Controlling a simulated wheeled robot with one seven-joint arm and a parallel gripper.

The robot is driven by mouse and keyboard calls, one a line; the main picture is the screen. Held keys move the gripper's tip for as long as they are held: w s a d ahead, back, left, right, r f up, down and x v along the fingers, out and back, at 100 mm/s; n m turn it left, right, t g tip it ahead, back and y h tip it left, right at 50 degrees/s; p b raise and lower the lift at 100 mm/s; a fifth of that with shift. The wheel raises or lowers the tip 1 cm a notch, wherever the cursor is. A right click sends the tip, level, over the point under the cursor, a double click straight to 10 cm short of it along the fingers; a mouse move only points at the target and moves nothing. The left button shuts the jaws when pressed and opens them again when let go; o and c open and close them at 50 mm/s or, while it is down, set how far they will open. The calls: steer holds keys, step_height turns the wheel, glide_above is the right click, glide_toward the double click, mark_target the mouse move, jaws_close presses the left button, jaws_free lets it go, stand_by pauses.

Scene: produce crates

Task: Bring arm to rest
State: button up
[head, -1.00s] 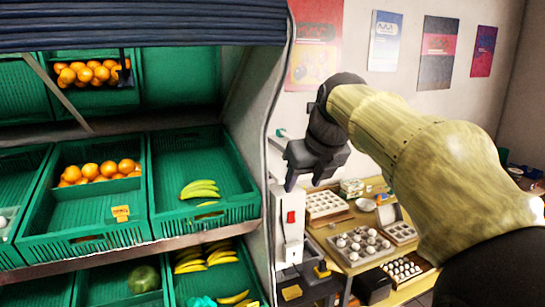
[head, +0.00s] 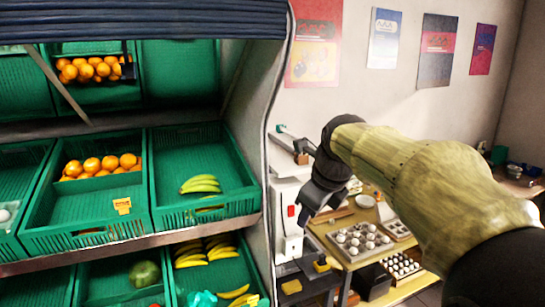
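My gripper (head: 312,212) is dark and hangs at the end of my tan arm, right of the produce shelf and in front of the white machine. It points down and to the left. Its fingers are small and dark here, and I cannot tell whether they are apart. I see nothing hanging from it. My arm comes in from the lower right and hides part of the table and wall behind it.
Green crates on the shelf at left hold oranges (head: 102,165) and bananas (head: 200,184); lower crates hold more bananas and a melon (head: 144,273). A white machine (head: 286,222) stands beside the shelf. A wooden table (head: 352,262) bears trays of eggs (head: 358,243).

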steer(key=s+d+f+n+g+b, duration=0.1)
steer(key=s+d+f+n+b, duration=0.1)
steer(key=s+f+n, duration=0.3)
steer(key=s+d+f+n+g+h+b, duration=0.1)
steer(key=s+f+n, duration=0.5)
steer(key=f+n, duration=0.6)
steer(key=s+d+f+n+b, duration=0.3)
steer(key=s+f+n, duration=0.3)
steer(key=f, duration=1)
steer(key=n+b, duration=0.1)
steer(key=n, duration=0.2)
steer(key=shift+d+f+g+h, duration=0.3)
steer(key=shift+d+g+h, duration=0.1)
steer(key=shift+s, duration=0.1)
